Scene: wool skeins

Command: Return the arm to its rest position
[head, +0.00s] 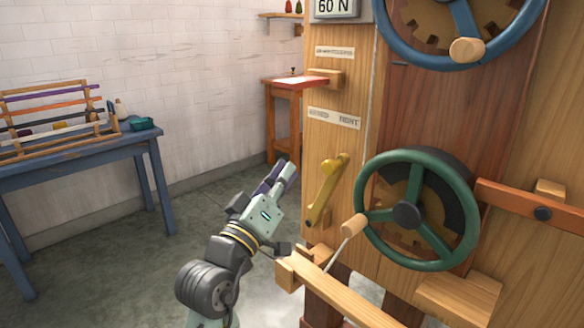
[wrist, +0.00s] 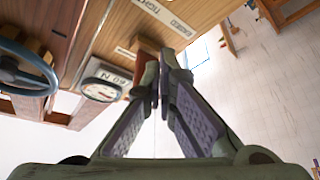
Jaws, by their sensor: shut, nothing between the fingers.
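My gripper (head: 280,177) is in the lower middle of the head view, raised in front of the wooden machine's left edge. Its fingers point up and to the right, and it appears apart from the brass lever (head: 326,190). In the wrist view my gripper (wrist: 163,65) has its fingertips together, with nothing held between them. The wrist picture is tilted, with the machine at its upper left.
The wooden machine carries a green handwheel (head: 408,262), a blue handwheel (head: 393,42) and a wooden beam (head: 345,300) jutting out low. A blue table (head: 75,150) with a rack of coloured rods stands left. Grey floor (head: 120,270) lies open between.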

